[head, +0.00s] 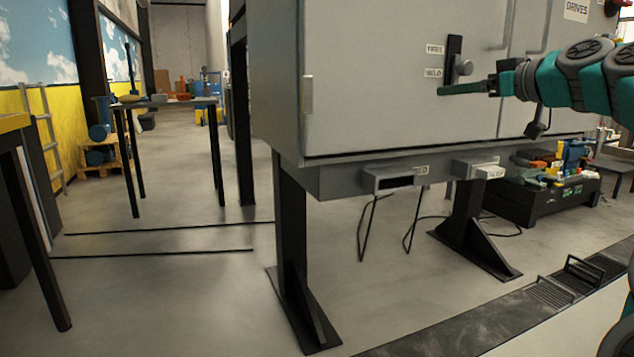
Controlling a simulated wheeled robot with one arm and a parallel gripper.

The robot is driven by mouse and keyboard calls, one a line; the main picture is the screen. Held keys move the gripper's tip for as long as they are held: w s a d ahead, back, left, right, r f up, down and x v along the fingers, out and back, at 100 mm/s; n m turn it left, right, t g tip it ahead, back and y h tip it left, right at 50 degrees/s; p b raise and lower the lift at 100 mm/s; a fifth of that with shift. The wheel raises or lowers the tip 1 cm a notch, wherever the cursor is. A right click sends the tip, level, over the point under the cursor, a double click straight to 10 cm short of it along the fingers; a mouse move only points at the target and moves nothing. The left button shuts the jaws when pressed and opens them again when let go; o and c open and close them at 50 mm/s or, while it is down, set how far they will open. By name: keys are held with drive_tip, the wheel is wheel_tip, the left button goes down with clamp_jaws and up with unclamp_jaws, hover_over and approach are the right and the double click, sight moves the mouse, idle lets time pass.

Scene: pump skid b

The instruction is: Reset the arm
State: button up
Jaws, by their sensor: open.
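My arm comes in from the right edge with teal and dark grey links. My gripper (447,89) points left in front of the grey cabinet (375,75). It is open and nothing shows between its fingers. A black handle plate with a round knob (463,67) is on the cabinet door, just above the gripper fingers in the picture. I cannot tell whether the fingers touch the door or the handle.
The cabinet stands on black legs (293,230) with wide feet. A pump skid (545,190) is at right behind it. A table (165,103) stands at back left, and a dark table edge (14,124) is at far left.

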drive_tip(key=s+a+f+g, duration=0.3)
drive_tip(key=a+f, duration=0.4)
drive_tip(key=a, duration=0.1)
drive_tip(key=s+a+f+g, duration=0.3)
drive_tip(key=s+a+f, duration=0.1)
drive_tip(key=a+f, duration=0.4)
drive_tip(key=s+a+f+m+g+h, duration=0.1)
drive_tip(key=s+a+f+g, duration=0.15)
drive_tip(key=s+f, duration=0.4)
drive_tip(key=s+a+f+m+g+h, duration=0.1)
drive_tip(key=s+a+f+g, duration=0.1)
drive_tip(key=s+a+f, duration=0.35)
drive_tip(key=s+d+f+m+g+h, duration=0.2)
drive_tip(key=s+d+f+g+h, duration=0.15)
drive_tip(key=s+f, duration=0.8)
drive_tip(key=s+d+f+m+g+h, duration=0.2)
drive_tip(key=s+d+f, duration=0.3)
drive_tip(key=s+f, duration=0.65)
wheel_tip(320, 180, up, 16)
drive_tip(key=s+p, duration=0.2)
drive_tip(key=p, duration=1.2)
drive_tip(key=shift+r+p, duration=0.15)
drive_tip(key=shift+p, duration=0.2)
